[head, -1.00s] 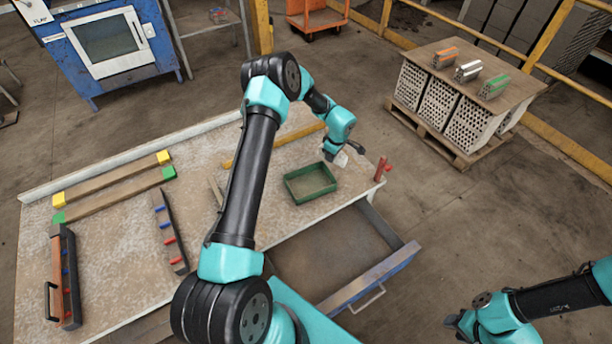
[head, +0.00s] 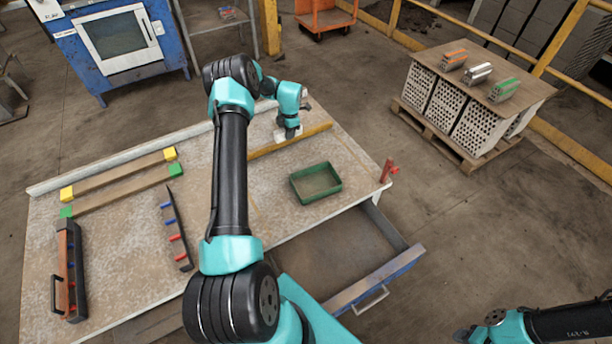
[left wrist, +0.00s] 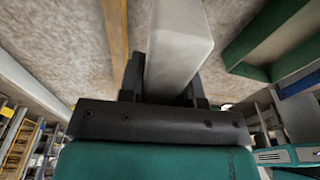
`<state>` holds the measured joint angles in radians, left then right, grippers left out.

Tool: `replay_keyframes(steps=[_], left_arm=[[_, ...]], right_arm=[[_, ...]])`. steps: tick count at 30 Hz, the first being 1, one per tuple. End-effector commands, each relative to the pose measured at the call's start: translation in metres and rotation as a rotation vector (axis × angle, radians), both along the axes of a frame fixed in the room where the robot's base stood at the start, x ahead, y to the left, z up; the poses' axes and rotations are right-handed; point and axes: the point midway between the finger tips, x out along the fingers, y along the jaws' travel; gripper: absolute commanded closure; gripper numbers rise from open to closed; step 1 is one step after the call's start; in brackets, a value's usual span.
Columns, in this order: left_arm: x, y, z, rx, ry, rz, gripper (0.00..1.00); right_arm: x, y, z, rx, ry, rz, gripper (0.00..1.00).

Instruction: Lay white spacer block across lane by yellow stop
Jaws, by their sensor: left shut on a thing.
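My left gripper (head: 287,133) is over the back of the table, beside the long yellow bar. It is shut on the white spacer block (left wrist: 180,45), which points away from the gripper in the left wrist view. In the head view the block (head: 280,137) is mostly hidden by the gripper. The lane (head: 122,187) lies between two wooden rails at the table's left. The back rail has yellow stops at its left end (head: 67,193) and right end (head: 170,154); the front rail has green ends (head: 175,170). My right gripper (head: 464,336) is barely in view at the bottom edge.
A green tray (head: 298,196) stands right of centre, near a red clamp-like piece (head: 388,170). The yellow bar (head: 310,134) lies behind it. A dark rack with blue and red pegs (head: 176,228) and a handled case (head: 70,270) lie at the left. A drawer (head: 385,283) is open in front.

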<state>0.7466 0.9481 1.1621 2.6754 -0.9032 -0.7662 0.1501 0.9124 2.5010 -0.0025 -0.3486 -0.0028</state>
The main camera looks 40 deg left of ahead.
Motion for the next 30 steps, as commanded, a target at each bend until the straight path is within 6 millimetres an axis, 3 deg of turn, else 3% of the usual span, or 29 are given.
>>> replay_keyframes(steps=[5,15,26,30], left_arm=[[0.000,0.000,-0.009,0.000,0.000,-0.002,0.93],[0.000,0.000,-0.059,0.000,0.000,-0.002,0.93],[0.000,0.000,-0.063,0.001,0.000,-0.002,0.93],[0.000,-0.001,-0.074,-0.001,0.001,-0.003,0.93]], right_arm=[[0.000,0.000,0.000,0.000,0.000,0.000,0.57],[0.000,0.000,0.000,0.000,0.000,0.000,0.57],[0.000,0.000,0.000,0.000,0.000,0.000,0.57],[0.000,0.000,0.000,0.000,0.000,0.000,0.57]])
